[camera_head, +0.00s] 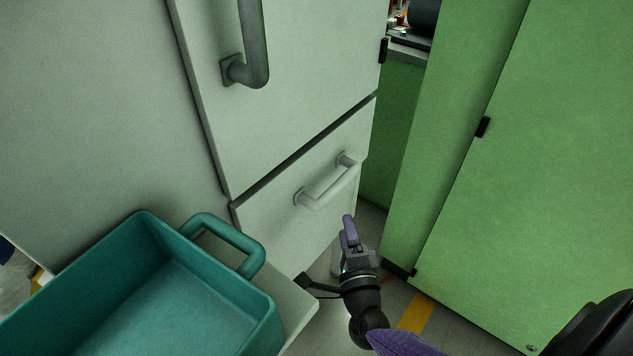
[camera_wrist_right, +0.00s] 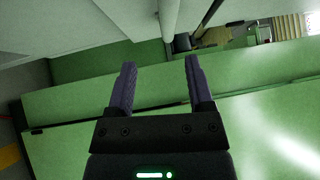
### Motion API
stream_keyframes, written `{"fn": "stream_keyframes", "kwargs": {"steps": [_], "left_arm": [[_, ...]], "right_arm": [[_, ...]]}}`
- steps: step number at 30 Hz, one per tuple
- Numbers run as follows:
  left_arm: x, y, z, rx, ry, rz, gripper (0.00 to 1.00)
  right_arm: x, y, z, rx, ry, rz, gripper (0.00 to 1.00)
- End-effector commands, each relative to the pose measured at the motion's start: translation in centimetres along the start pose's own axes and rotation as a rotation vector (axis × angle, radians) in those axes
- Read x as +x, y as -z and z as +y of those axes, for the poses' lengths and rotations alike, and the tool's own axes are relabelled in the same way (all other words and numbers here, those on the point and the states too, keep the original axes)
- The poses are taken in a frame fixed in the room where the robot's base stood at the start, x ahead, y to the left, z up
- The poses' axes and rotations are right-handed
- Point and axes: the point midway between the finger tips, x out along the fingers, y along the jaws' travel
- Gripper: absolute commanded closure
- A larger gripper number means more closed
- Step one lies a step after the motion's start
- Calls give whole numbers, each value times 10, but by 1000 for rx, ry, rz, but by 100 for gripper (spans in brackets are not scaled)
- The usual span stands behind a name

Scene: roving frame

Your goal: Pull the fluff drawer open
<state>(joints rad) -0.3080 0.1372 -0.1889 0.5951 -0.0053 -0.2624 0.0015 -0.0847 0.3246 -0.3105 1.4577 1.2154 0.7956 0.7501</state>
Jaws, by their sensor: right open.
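The drawer (camera_head: 290,236) is the pale lower front of a white cabinet, below a dark seam. It looks shut. A pale bar handle (camera_head: 328,188) is fixed across its upper part. My right gripper (camera_head: 349,230) is below and slightly right of the handle, apart from it in the picture. In the right wrist view the two purple fingers (camera_wrist_right: 158,88) are spread with nothing between them. A pale vertical bar or edge (camera_wrist_right: 169,18) shows beyond them; I cannot tell what it is. My left gripper is not in view.
A teal bin (camera_head: 144,232) with a loop handle stands at the lower left, close to the drawer front. A door with a grey handle (camera_head: 256,50) is above the drawer. Green cabinets (camera_head: 540,180) stand on the right. A narrow floor strip with a yellow mark (camera_head: 415,314) lies between.

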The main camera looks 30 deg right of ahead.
Motion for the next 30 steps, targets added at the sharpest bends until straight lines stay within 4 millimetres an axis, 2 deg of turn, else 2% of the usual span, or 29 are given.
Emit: {"fn": "stream_keyframes", "kwargs": {"steps": [1,5,12,16,21,28,29,30], "left_arm": [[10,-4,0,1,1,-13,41],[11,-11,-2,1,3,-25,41],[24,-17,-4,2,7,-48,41],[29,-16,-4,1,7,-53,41],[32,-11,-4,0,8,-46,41],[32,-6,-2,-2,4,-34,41],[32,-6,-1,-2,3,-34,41],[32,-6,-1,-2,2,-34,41]], "right_arm": [[2,3,3,53,18,26,33],[16,6,-5,103,40,52,33],[71,9,-6,98,38,49,33],[92,10,-7,97,36,49,33],[103,11,-9,96,35,49,33],[104,10,-9,96,34,49,33],[104,10,-9,96,34,49,35],[104,10,-9,96,34,49,44]]}}
